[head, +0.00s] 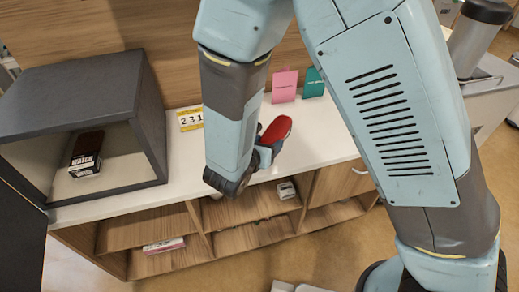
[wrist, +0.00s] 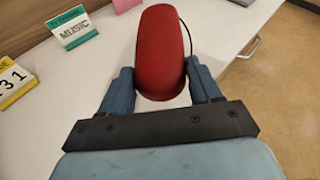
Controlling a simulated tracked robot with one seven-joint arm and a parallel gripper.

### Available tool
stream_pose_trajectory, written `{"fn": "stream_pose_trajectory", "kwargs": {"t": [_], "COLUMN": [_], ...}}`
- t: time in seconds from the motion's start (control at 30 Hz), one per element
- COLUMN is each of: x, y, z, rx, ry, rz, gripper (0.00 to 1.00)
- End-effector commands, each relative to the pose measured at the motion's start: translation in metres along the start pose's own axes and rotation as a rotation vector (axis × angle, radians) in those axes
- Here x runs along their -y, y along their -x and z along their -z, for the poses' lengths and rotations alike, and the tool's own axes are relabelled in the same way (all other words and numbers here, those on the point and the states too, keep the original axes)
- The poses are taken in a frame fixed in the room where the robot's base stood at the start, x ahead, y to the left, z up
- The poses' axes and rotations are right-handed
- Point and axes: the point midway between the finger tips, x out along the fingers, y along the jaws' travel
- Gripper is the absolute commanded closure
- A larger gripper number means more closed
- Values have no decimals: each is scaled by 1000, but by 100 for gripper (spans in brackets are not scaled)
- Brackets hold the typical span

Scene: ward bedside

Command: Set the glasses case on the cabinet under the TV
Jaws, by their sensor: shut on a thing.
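The red glasses case (head: 277,130) is an elongated, rounded shell; it also shows in the wrist view (wrist: 161,50). My gripper (head: 266,152) is shut on it, with one blue finger on each side in the wrist view (wrist: 162,82). The case is over the white top of a wooden cabinet (head: 325,145), which has open shelves below. I cannot tell whether the case touches the top or hangs just above it. No TV can be clearly made out.
A dark grey open-fronted box (head: 75,98) stands at the left, with a small dark package (head: 86,154) inside. A yellow-and-white number card (head: 190,118), a pink card (head: 285,86) and a green card (head: 313,83) stand along the back. The white top right of the case is clear.

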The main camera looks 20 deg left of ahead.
Motion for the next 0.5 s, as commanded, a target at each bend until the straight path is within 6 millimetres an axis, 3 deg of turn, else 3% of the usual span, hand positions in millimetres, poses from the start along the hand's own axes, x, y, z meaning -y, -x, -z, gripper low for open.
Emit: {"fn": "stream_pose_trajectory", "kwargs": {"t": [0.3,0.5], "x": [-30,-39], "y": [-45,-59], "z": [23,32], "rx": [0,0], "ry": [2,2], "rz": [0,-2], "gripper": [69,69]}}
